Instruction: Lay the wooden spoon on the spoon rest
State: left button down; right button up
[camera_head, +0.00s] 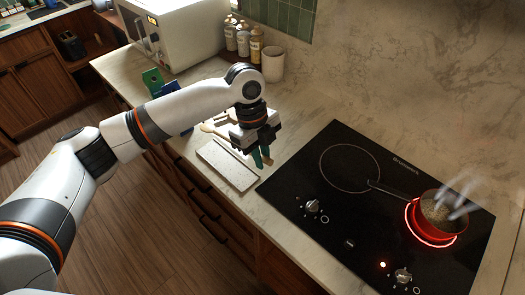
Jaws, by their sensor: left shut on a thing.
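My left gripper (261,160) points down over the counter, just left of the cooktop, its jaws shut on what I take to be the wooden spoon. A pale beige piece (210,126), probably part of the wooden spoon, shows to the left of the gripper; the gripper and wrist hide what lies between. A flat, pale rectangular piece (226,166), which looks like the spoon rest, lies on the counter below and left of the gripper. Whether the spoon touches it cannot be told. My right gripper is not in view.
A black cooktop (320,210) fills the counter to the right. A steaming saucepan (441,212) stands on its glowing red burner, handle pointing left. Behind are a white microwave (180,35), several bottles (243,40) and a pale cup (273,64). Green and blue items (155,82) stand behind my arm.

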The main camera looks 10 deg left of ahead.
pick_arm(q)
jog(key=shift+b+x, duration=0.9)
jog(key=shift+x, duration=0.2)
jog(key=f+b, duration=0.1)
jog(key=f, duration=0.1)
jog(key=f+b, duration=0.4)
jog(key=shift+w+a+f, duration=0.2)
jog(key=shift+w+f, duration=0.05)
jog(key=shift+f, duration=0.05)
